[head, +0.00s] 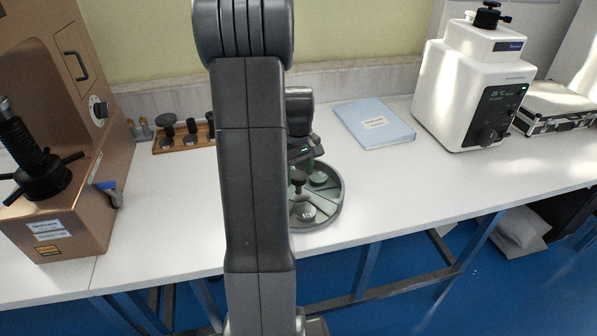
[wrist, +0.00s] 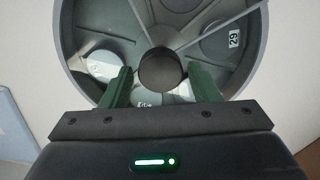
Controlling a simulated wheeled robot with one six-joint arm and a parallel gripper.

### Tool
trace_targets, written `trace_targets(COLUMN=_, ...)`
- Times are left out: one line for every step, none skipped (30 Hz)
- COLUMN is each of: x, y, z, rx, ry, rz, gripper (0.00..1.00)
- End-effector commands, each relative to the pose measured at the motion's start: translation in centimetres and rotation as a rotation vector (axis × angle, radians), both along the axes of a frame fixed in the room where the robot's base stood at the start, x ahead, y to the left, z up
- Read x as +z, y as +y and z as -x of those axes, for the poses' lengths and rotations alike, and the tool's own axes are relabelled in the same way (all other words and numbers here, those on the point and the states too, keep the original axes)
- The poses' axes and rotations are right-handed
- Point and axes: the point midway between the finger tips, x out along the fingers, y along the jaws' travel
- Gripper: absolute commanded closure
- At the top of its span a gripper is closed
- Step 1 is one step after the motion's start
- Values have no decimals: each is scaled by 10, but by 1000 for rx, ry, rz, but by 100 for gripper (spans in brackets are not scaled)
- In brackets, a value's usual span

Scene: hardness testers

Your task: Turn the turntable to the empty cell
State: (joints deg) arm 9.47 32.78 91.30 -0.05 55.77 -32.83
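The turntable (head: 340,202) is a round grey tray with thin dividers, on the white bench behind my arm, which hides its left part. It fills the upper wrist view (wrist: 262,55). A dark round knob (wrist: 160,70) stands at its centre. My gripper (wrist: 160,67) has its green fingers apart, one on each side of the knob, with a visible gap on both sides. Metal discs lie in some cells: one at left (wrist: 108,66), one numbered disc at right (wrist: 218,44), and one partly hidden below the knob (wrist: 147,98). The upper-left cell (wrist: 118,18) shows no disc.
A brown tester (head: 60,130) stands at left and a white tester (head: 470,85) at back right. A blue folder (head: 374,122) lies behind the turntable. A wooden rack with dark knobbed pieces (head: 180,146) stands at the wall. The bench right of the turntable is clear.

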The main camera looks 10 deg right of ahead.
Motion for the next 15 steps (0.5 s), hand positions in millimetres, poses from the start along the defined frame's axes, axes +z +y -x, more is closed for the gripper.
trace_targets(x=0, y=0, z=0, rx=0, ry=0, rz=0, gripper=36)
trace_targets(x=0, y=0, z=0, rx=0, ry=0, rz=0, gripper=36)
trace_targets(x=0, y=0, z=0, rx=0, ry=1, rz=-1, gripper=36)
trace_targets(x=0, y=0, z=0, rx=0, ry=1, rz=-1, gripper=36)
trace_targets(x=0, y=0, z=0, rx=0, ry=1, rz=-1, gripper=36)
trace_targets(x=0, y=0, z=0, rx=0, ry=1, rz=-1, gripper=36)
trace_targets(x=-1, y=0, z=1, rx=0, ry=1, rz=-1, gripper=36)
trace_targets(x=0, y=0, z=1, rx=0, ry=1, rz=-1, gripper=36)
trace_targets(x=0, y=0, z=1, rx=0, ry=1, rz=-1, gripper=36)
trace_targets(x=1, y=0, z=0, rx=0, ry=1, rz=-1, gripper=36)
trace_targets(x=2, y=0, z=0, rx=0, ry=1, rz=-1, gripper=36)
trace_targets(x=5, y=0, z=0, rx=0, ry=1, rz=-1, gripper=36)
trace_targets(x=9, y=0, z=0, rx=0, ry=0, rz=0, gripper=36)
trace_targets(x=13, y=0, z=0, rx=0, ry=-2, rz=-1, gripper=36)
trace_targets(x=19, y=0, z=0, rx=0, ry=-2, rz=0, gripper=36)
